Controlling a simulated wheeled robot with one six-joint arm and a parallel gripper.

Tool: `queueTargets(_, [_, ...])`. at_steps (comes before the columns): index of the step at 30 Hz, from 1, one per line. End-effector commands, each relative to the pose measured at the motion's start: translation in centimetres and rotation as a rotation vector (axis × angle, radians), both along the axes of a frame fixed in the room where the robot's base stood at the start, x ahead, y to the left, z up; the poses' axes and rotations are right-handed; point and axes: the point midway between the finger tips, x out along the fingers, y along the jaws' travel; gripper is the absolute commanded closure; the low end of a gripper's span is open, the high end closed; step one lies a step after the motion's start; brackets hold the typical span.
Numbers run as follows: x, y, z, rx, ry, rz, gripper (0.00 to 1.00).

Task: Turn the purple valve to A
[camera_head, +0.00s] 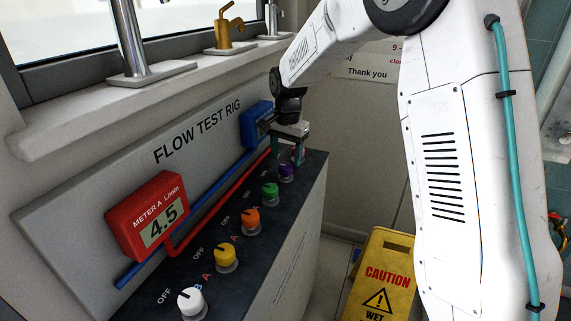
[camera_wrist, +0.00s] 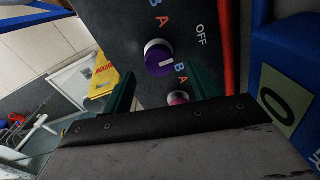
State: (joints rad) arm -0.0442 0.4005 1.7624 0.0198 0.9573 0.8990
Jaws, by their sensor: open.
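The purple valve (camera_wrist: 157,55) is a round knob on the dark sloping panel. It shows whole in the wrist view, with a white mark on the side toward nearby letters B and A; I cannot tell which letter the mark points to. In the head view the purple valve (camera_head: 287,170) is small, near the panel's far end. My gripper (camera_wrist: 163,88) is open and empty, its green fingers apart on the lower side of the purple valve in the wrist view. In the head view my gripper (camera_head: 298,156) hangs just above and beyond that valve.
A pink knob (camera_wrist: 178,98) shows partly between my fingers, beyond the purple valve. Green (camera_head: 270,192), orange (camera_head: 251,217), yellow (camera_head: 225,253) and white (camera_head: 190,300) knobs line the panel. A blue meter (camera_wrist: 290,85) stands close by. A yellow caution sign (camera_head: 380,275) stands on the floor.

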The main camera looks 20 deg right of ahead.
Motion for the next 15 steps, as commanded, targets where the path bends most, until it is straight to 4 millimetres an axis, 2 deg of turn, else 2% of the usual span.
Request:
queueTargets(1, [-0.1, 0.0, -1.0, 0.0, 0.004, 0.0, 0.4])
queueTargets(6, [0.0, 0.0, -2.9, -0.001, 0.002, 0.001, 0.4])
queueTargets(15, [0.0, 0.0, -3.5, -0.001, 0.001, 0.001, 0.4])
